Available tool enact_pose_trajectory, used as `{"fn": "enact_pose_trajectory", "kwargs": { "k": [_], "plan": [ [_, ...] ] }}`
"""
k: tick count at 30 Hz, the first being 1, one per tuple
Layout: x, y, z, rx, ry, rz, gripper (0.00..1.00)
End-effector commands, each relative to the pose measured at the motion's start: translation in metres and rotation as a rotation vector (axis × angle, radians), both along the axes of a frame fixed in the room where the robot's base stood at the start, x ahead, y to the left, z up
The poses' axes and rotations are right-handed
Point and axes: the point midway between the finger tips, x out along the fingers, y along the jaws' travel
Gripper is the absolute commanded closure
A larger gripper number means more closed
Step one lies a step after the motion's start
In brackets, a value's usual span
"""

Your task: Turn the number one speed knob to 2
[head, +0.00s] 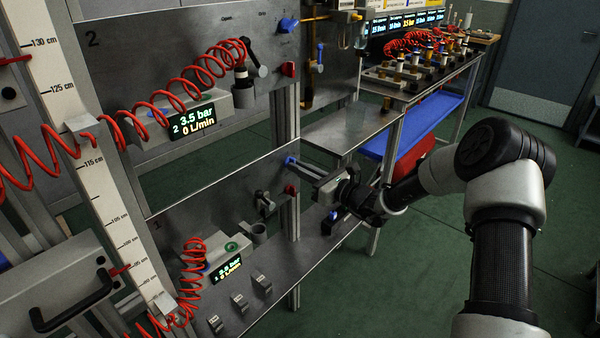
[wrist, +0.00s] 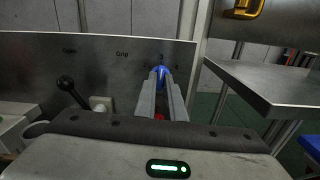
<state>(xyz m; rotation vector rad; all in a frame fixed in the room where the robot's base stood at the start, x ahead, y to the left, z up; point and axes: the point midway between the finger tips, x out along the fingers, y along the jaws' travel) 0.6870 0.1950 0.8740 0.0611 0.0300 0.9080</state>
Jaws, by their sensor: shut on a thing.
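The number one speed knob is the blue knob (head: 289,160) at the top right of the lower panel (head: 215,200) marked 1. The knob also shows in the wrist view (wrist: 160,71), with small marks around it on the panel. My gripper (head: 294,163) reaches in from the right, its two fingers closed on the knob's sides. In the wrist view the fingertips (wrist: 161,82) sit on either side of the blue. Which mark the knob points to cannot be told.
A red knob (head: 291,189) sits just below my fingers. A black lever (wrist: 68,87) stands left on the same panel. The upper panel (head: 215,95), marked 2, has its own blue knob (head: 287,24). A metal table (wrist: 270,88) stands close on the right.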

Motion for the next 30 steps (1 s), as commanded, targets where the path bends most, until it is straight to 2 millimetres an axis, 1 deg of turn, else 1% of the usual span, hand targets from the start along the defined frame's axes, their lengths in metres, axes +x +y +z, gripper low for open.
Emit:
{"fn": "enact_pose_trajectory", "kwargs": {
  "k": [1,11,21,30],
  "plan": [
    [0.0,-0.0005,-0.0032,-0.028,-0.034,0.0,1.0],
    [0.0001,-0.0007,-0.0041,-0.221,-0.282,0.0,1.0],
    [0.0001,-0.0007,-0.0025,-0.418,-0.535,0.0,1.0],
    [0.0002,-0.0007,-0.0004,-0.567,-0.726,0.0,1.0]
  ]
}}
